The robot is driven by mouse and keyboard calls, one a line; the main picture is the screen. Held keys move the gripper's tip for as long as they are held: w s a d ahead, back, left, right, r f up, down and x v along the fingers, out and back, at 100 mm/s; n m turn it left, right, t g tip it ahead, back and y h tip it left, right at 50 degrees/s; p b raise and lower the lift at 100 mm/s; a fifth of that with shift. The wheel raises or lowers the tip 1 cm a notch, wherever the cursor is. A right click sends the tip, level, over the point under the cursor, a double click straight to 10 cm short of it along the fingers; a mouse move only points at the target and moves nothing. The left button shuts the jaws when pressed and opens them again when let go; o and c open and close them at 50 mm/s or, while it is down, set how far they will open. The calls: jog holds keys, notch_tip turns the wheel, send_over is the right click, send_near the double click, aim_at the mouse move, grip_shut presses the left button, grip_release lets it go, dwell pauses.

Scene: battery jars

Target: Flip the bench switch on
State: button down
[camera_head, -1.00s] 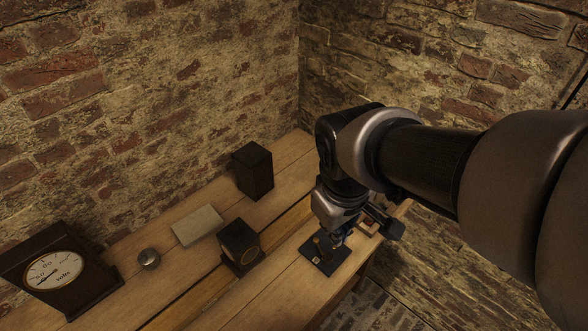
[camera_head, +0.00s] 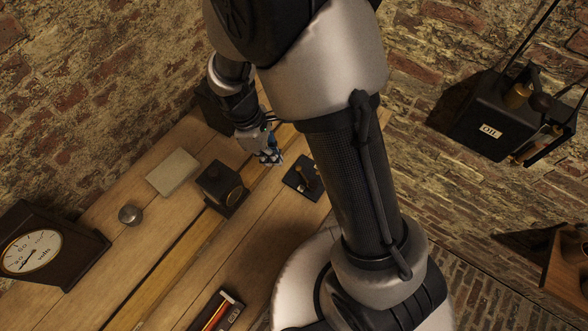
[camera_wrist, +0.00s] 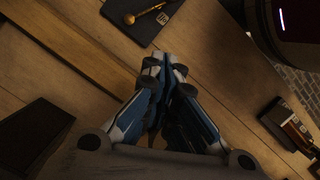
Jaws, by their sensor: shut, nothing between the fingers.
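The bench switch (camera_head: 303,178) is a small black base with a brass lever, lying on the wooden bench near its right edge. In the wrist view the switch (camera_wrist: 145,30) is at the top, cut by the frame edge, with a round-ended brass lever and a small pale label. I cannot tell whether its lever is on or off. My gripper (camera_head: 272,159) is above the bench, left of and behind the switch, apart from it. In the wrist view my gripper's fingertips (camera_wrist: 165,68) are together and empty, below the switch.
A dark box with a round face (camera_head: 218,187) stands left of the switch. A pale block (camera_head: 172,172), a round metal knob (camera_head: 130,214) and a volt meter (camera_head: 35,250) are farther left. A dark case (camera_head: 217,312) lies at the front. An OIL box (camera_head: 480,120) is at right.

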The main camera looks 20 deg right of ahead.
jog(key=b+x, duration=0.3)
jog(key=x, duration=0.6)
jog(key=shift+s+f+b, duration=0.1)
jog(key=shift+f+b, duration=0.2)
jog(key=shift+b, duration=0.05)
jog(key=d, duration=0.1)
jog(key=s+d, duration=0.1)
jog(key=d+b, duration=0.1)
jog(key=shift+s+f, duration=0.2)
jog(key=shift+f, duration=0.05)
jog(key=shift+s+d, duration=0.2)
jog(key=shift+d, duration=0.2)
